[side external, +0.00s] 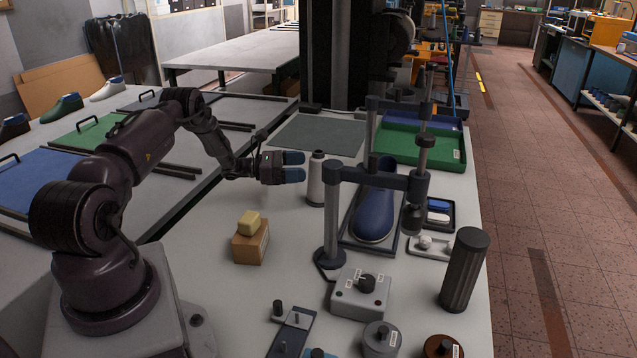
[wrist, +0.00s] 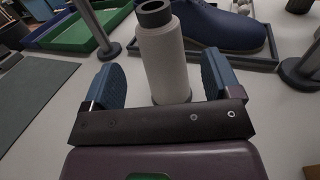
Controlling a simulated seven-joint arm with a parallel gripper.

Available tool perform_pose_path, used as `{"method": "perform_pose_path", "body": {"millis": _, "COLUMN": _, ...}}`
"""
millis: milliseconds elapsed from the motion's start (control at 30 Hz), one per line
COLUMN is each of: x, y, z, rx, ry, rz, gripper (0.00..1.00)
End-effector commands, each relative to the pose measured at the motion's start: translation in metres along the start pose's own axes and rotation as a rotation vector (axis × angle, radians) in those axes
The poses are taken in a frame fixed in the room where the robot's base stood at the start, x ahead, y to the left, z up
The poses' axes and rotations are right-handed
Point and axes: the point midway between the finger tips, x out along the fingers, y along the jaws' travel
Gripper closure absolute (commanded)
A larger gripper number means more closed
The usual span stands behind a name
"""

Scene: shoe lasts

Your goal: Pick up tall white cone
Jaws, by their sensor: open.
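The tall white cone (side external: 316,180) stands upright on the light worktable in the side view, a thread-spool shape with a dark top. It also stands large in the middle of the wrist view (wrist: 162,62). My gripper (side external: 293,167) is open, held level just left of the cone in the side view. In the wrist view, its two blue fingers (wrist: 163,85) are spread with the cone's lower part between or just beyond them, and gaps show on both sides. I cannot tell exactly how deep the cone sits between the fingers. The cone's foot is partly hidden by the gripper in the wrist view.
A dark post stand (side external: 330,215) with a crossbar rises close right of the cone. Behind it a blue shoe last (side external: 374,214) lies in a tray. A yellow block on a wooden box (side external: 250,246) stands nearer. A green tray (side external: 447,146) and flat green mat (side external: 318,134) lie behind.

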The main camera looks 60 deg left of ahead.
Motion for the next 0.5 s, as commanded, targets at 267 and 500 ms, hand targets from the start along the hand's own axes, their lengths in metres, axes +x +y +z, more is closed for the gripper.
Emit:
{"method": "perform_pose_path", "body": {"millis": 267, "x": 0.03, "y": -0.002, "z": 0.004, "rx": 0.001, "ry": 0.0, "rz": -0.004, "gripper": 0.17}}
{"method": "perform_pose_path", "body": {"millis": 500, "x": 0.055, "y": -0.001, "z": 0.005, "rx": 0.001, "ry": 0.001, "rz": 0.0, "gripper": 0.17}}
